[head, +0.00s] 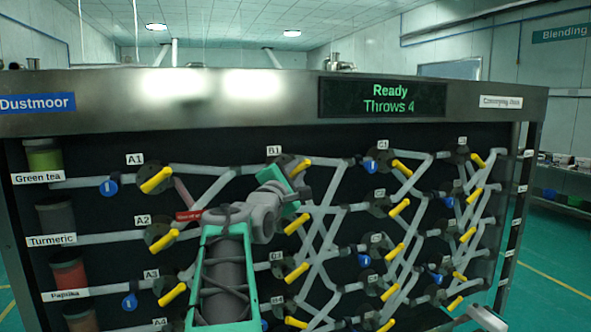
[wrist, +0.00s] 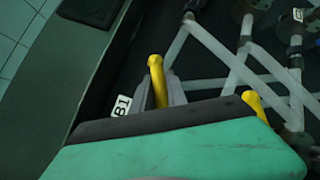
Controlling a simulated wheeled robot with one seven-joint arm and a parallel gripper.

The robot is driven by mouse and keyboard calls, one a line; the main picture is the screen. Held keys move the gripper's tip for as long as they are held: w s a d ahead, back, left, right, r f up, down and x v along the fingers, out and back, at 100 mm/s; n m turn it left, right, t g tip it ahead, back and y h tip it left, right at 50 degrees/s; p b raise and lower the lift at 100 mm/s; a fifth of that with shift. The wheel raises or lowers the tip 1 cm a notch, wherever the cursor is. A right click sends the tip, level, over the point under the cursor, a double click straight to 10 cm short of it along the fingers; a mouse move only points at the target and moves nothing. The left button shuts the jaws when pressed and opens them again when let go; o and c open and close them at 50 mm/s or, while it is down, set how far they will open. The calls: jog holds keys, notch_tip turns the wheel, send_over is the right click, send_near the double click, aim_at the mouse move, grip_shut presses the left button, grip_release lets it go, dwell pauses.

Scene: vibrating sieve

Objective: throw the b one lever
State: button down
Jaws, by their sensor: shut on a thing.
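The B1 lever (head: 301,165) has a yellow handle and sits on a dark round hub in the top row of the panel, beside its B1 label (head: 274,150). My gripper (head: 293,178) is at this lever and shut on it; its green body partly covers the hub. In the wrist view the yellow B1 handle (wrist: 157,80) stands next to the B1 label (wrist: 121,105). The grip itself is mostly hidden there behind the large green and black gripper part.
The A1 lever (head: 157,179) is to the left and the C1 lever (head: 402,168) to the right. A yellow lever (head: 297,224) is just below my gripper. Grey pipes cross the panel. The display (head: 382,98) reads "Ready, Throws 4".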

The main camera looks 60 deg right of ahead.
jog(key=m+y+p, duration=0.2)
jog(key=m+p, duration=0.1)
jog(key=shift+d+f+y, duration=0.1)
jog(key=shift+f+y, duration=0.1)
jog(key=shift+y, duration=0.1)
jog(key=shift+f+m+y+p, duration=0.2)
jog(key=shift+m+y+p, duration=0.7)
jog(key=shift+m+p, duration=0.15)
jog(key=m+y+p, duration=0.1)
jog(key=m+t+y+p, duration=0.1)
jog(key=shift+f+m+y, duration=0.25)
jog(key=shift+f+y, duration=0.05)
jog(key=shift+f, duration=0.05)
jog(key=shift+f+m+y, duration=0.15)
jog(key=shift+m+y, duration=0.25)
jog(key=shift+w+t, duration=0.1)
jog(key=shift+t, duration=0.2)
jog(key=c, duration=1.3)
grip_release()
jog(key=shift+w, duration=0.1)
